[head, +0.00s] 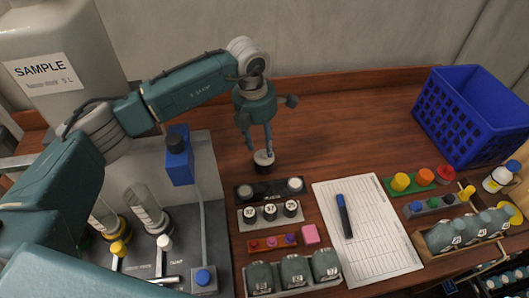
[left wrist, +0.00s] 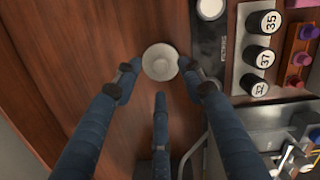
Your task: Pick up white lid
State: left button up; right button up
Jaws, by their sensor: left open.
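The white lid (left wrist: 160,62) shows in the left wrist view as a pale round disc on the brown wooden table. In the head view it is the small round white-topped thing (head: 263,155) behind the dark holder. Its dark lower part or shadow shows below the white. My left gripper (head: 258,148) points down right above it. In the left wrist view the fingers of my left gripper (left wrist: 157,80) are spread, with two tips at either side of the lid and one finger on the near side. I cannot tell whether they touch it. My right gripper is not in view.
A dark holder (head: 274,191) with two white round caps lies close in front of the lid. A rack (head: 250,217) of numbered black caps is nearer. A blue crate (head: 480,115) stands back right. A blue box (head: 179,158) rises at left. The table behind the lid is clear.

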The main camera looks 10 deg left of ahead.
aim_at(264, 151)
pick_arm(q)
notch_tip(264, 151, down, 2)
jog(key=shift+d+f+p, duration=0.15)
jog(key=shift+f+p, duration=0.05)
jog(key=shift+p, duration=0.25)
jog(key=shift+w+f, duration=0.1)
jog(key=shift+f, duration=0.45)
jog(key=c, duration=0.9)
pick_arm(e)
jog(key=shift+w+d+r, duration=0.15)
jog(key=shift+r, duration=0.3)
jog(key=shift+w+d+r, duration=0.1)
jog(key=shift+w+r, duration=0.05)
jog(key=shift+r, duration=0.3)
pick_arm(q)
jog(key=shift+c, duration=0.2)
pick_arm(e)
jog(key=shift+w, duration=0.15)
